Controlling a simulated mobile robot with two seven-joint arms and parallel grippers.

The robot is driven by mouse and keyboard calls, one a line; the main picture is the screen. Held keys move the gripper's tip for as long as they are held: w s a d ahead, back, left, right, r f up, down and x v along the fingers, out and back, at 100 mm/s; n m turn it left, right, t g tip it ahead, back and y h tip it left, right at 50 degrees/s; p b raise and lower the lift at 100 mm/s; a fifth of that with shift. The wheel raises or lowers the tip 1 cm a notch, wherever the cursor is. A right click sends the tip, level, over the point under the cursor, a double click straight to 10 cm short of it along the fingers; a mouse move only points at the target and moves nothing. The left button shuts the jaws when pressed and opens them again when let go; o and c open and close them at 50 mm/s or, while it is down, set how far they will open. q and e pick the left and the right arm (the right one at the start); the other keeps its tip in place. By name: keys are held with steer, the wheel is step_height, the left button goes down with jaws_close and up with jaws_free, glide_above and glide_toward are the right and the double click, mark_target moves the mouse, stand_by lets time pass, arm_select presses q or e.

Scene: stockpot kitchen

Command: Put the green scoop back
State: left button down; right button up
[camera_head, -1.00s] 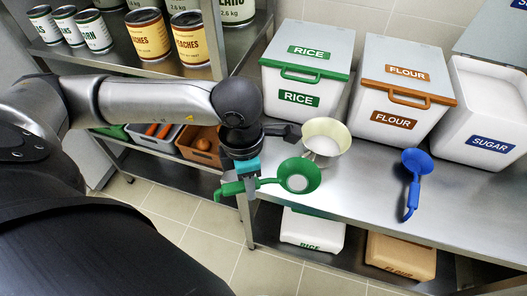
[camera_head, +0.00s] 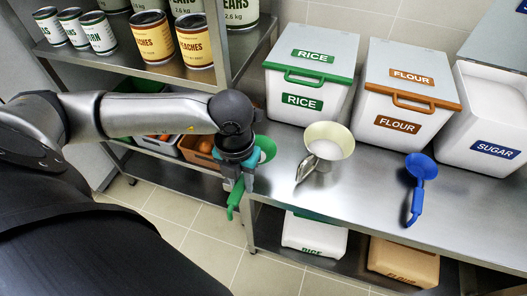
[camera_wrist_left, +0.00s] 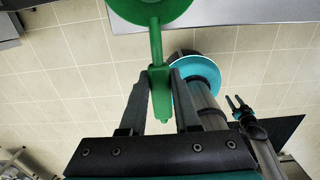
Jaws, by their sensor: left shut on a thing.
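The green scoop (camera_head: 267,149) is in my left gripper (camera_head: 238,184), its round bowl partly hidden behind the gripper and its handle hanging below the fingers. In the left wrist view the two fingers (camera_wrist_left: 160,90) are shut on the handle of the green scoop (camera_wrist_left: 156,45), and the bowl sticks out past the top edge. The scoop is held in the air by the counter's front left corner. The white rice bin (camera_head: 306,90) stands at the back of the counter with its green-handled lid closed. My right gripper (camera_wrist_left: 237,104) shows small in the left wrist view, its fingers apart.
A closed flour bin (camera_head: 405,90) and an open sugar bin (camera_head: 490,120) stand behind. A can shelf (camera_head: 155,65) is at left.

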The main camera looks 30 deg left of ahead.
mark_target(262, 143)
arm_select(q)
steer(key=w+a, duration=0.1)
steer(key=w, duration=0.3)
steer(key=w+a, duration=0.1)
steer(key=w, duration=0.4)
steer(key=w+a+b, duration=0.1)
steer(key=w, duration=0.4)
steer(key=shift+a, duration=0.15)
steer(key=shift+s+f, duration=0.2)
steer(key=shift+f, duration=0.55)
step_height(262, 143, down, 5)
steer(key=shift+f+b, duration=0.15)
steer(key=shift+b, duration=0.65)
steer(key=shift+w+f, duration=0.1)
steer(key=shift+w, duration=0.1)
steer(key=shift+f, duration=0.1)
steer(key=c, duration=1.1)
jaws_free()
steer(key=shift+f, duration=0.1)
steer(key=o, duration=0.5)
steer(key=shift+c, duration=0.2)
